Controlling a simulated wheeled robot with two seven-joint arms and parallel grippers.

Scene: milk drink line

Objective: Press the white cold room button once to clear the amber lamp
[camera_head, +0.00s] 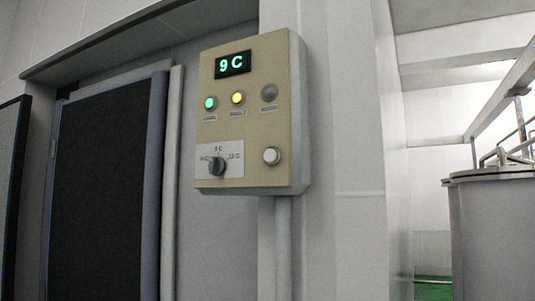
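The white button (271,156) is on the lower right of a beige control box (244,130) fixed to the wall. The amber lamp (238,98) is lit, in the middle of a row of lamps. A green lamp (210,103) to its left is lit, and a grey lamp (269,92) to its right is dark. The display (233,64) reads 9 C in green. A dark rotary knob (217,166) sits on a white plate at the lower left. Neither of my grippers is in view.
A dark door panel (105,195) with pale edge strips stands left of the box. A vertical conduit (283,245) runs down below the box. A large grey tank (495,230) and rails stand at the right. The space before the box looks clear.

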